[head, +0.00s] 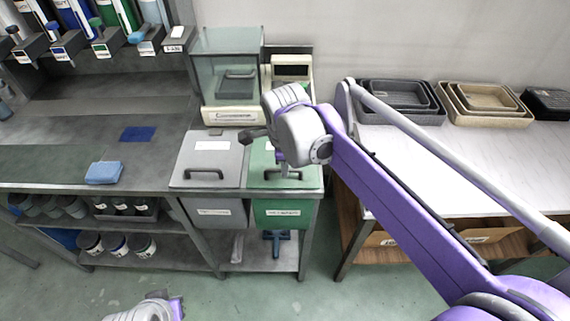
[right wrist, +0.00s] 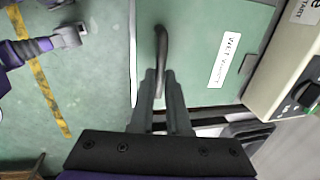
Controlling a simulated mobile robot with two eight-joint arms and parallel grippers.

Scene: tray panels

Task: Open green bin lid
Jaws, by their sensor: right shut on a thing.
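The green bin lid (head: 308,178) lies flat and closed over the green bin (head: 283,212) in the head view. It has a dark bar handle near its front edge, and the handle also shows in the right wrist view (right wrist: 161,45). My right gripper (head: 282,172) reaches down onto the lid from above. In the right wrist view its two fingers (right wrist: 160,80) are closed around the handle. The arm hides the back part of the lid in the head view. A grey part at the bottom edge (head: 150,308) appears to be my left arm; its fingertips do not show.
A grey bin lid (head: 215,150) with its own handle is directly left of the green one. A glass-sided balance (head: 230,75) and a cream device (head: 290,70) stand behind. A white table (head: 430,170) with trays is to the right.

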